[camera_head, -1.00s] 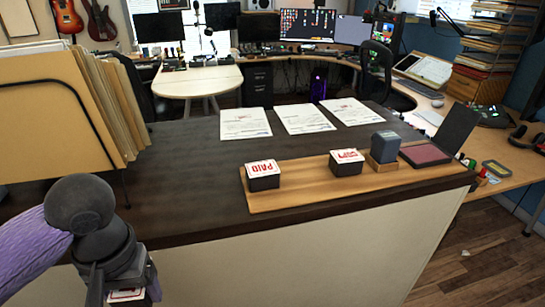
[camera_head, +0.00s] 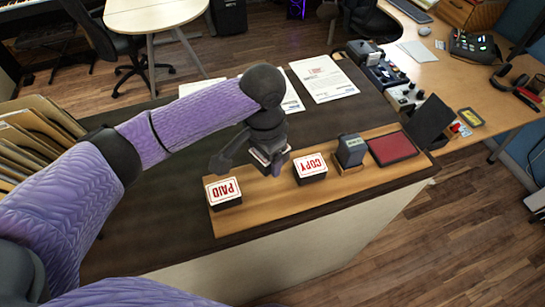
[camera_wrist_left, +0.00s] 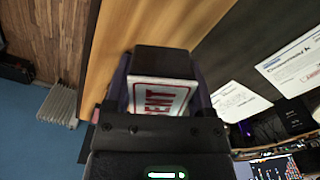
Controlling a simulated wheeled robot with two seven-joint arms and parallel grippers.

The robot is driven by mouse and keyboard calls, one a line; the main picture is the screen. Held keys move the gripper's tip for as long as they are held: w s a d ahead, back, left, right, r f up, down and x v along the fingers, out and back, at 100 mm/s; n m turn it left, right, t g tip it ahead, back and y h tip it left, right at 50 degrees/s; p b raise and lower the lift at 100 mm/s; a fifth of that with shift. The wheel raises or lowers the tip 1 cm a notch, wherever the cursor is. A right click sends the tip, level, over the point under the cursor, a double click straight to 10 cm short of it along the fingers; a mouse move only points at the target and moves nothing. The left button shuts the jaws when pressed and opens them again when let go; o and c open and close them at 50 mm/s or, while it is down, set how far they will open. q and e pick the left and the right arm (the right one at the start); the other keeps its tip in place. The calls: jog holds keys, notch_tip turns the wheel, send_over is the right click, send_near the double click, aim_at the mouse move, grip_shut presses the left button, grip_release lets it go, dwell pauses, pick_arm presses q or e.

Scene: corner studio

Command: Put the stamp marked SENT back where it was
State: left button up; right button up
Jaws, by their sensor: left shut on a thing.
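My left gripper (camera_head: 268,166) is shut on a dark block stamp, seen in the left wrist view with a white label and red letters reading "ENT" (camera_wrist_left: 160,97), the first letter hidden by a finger. In the head view the stamp (camera_head: 262,156) is mostly hidden by the gripper. It is by the back part of the wooden board (camera_head: 275,197), between the PAID stamp (camera_head: 224,192) and the COPY stamp (camera_head: 311,168). I cannot tell whether it touches the board. My right gripper is not in view.
Right of COPY stand a grey-blue stamp (camera_head: 350,150) and a red ink pad (camera_head: 393,148) with its dark lid (camera_head: 429,121) raised. Papers (camera_head: 323,79) lie behind the board. Folders (camera_head: 35,140) stand at the left. The board between PAID and COPY is bare in front.

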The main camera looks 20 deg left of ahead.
aim_at(266, 189)
pick_arm(q)
jog(key=f, duration=0.2)
jog(key=f+b, duration=0.1)
jog(key=f, duration=0.4)
jog(key=shift+s+f, duration=0.3)
jog(key=shift+f, duration=0.4)
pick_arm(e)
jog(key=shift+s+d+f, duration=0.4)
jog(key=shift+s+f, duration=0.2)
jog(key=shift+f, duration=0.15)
pick_arm(q)
jog(key=o, duration=1.2)
notch_tip(266, 189, up, 12)
jog(key=shift+d+r+p, duration=0.1)
jog(key=shift+p, duration=0.6)
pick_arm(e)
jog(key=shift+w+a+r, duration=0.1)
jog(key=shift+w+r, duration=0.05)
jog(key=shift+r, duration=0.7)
